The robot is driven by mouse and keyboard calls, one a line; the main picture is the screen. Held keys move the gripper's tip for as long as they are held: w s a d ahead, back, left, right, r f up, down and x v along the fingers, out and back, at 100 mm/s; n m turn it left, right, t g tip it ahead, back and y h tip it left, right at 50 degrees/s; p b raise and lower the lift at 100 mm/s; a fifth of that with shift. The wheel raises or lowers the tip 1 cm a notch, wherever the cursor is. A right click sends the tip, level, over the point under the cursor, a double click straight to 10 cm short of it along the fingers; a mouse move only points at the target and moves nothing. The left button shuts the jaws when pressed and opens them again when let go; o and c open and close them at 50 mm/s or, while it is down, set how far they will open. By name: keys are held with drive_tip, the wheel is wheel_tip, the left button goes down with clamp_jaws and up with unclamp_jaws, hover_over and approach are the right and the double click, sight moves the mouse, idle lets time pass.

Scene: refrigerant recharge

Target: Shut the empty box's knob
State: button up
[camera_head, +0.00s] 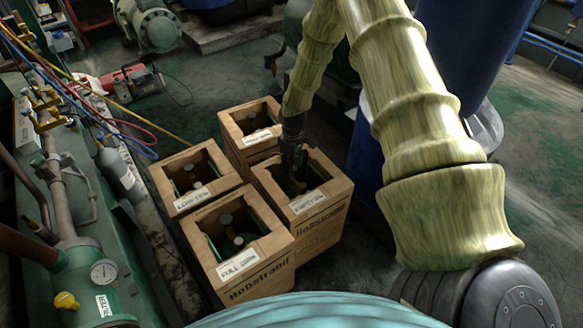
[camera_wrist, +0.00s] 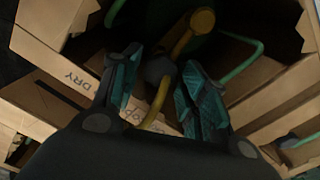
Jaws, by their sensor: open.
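The empty box (camera_head: 322,217) is the open cardboard box at the right of the group, with a label that seems to read "EMPTIED". My gripper (camera_head: 293,168) points down into its opening. In the wrist view, my gripper (camera_wrist: 160,92) is open, with one teal-padded finger on each side of a dark round knob (camera_wrist: 158,68). The knob sits beside a brass-coloured fitting (camera_wrist: 190,30) and a curved yellowish piece (camera_wrist: 155,106). I cannot tell whether either finger touches the knob. In the head view, my gripper and the shadow mostly hide the knob.
A box labelled "FULL" (camera_head: 274,277) stands at the front left, and two more boxes (camera_head: 222,183) (camera_head: 229,130) stand behind. Blue cylinders (camera_head: 367,150) are close on the right. Green piping with a gauge (camera_head: 104,272) runs along the left. Hoses (camera_head: 100,112) lie at the upper left.

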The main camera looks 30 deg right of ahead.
drive_tip(key=shift+f, duration=0.65)
drive_tip(key=shift+c, duration=0.2)
drive_tip(key=c, duration=0.7)
